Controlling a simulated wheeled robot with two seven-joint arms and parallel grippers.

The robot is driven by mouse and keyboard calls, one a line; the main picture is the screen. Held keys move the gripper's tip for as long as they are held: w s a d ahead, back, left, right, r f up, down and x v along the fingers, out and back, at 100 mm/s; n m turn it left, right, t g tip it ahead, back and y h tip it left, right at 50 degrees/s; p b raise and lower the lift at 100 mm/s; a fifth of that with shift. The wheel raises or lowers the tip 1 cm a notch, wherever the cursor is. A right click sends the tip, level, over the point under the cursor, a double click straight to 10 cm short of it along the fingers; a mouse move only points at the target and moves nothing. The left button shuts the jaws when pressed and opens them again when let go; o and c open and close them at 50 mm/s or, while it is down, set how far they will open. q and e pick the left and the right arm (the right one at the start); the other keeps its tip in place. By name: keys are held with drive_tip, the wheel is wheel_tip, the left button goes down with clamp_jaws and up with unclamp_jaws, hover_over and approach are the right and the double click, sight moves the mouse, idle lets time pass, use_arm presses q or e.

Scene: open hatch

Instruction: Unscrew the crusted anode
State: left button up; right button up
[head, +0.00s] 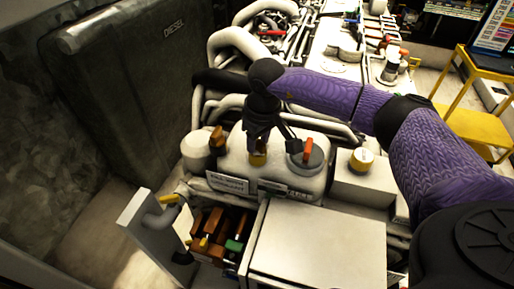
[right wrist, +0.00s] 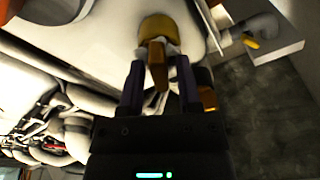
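A brass-yellow round cap (right wrist: 158,28) with a brown upright tab (right wrist: 157,66) sits on the white tank (head: 285,178); I take it for the crusted anode. In the head view the cap (head: 258,159) shows just below my right gripper (head: 262,138), which points down at it. In the right wrist view my right gripper's fingers (right wrist: 159,72) stand on either side of the tab, with a gap at each side, so it is open. In the head view the gripper hides most of the tab. My left gripper is not in view.
A brown handle (head: 217,136) stands left of my right gripper, and a red-handled grey cap (head: 307,154) to its right. A yellow-topped white cylinder (head: 361,160) is farther right. An open box with brown and green handles (head: 234,245) and a white panel (head: 320,245) lie in front.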

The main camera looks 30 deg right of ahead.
drive_tip(key=shift+o, duration=0.8)
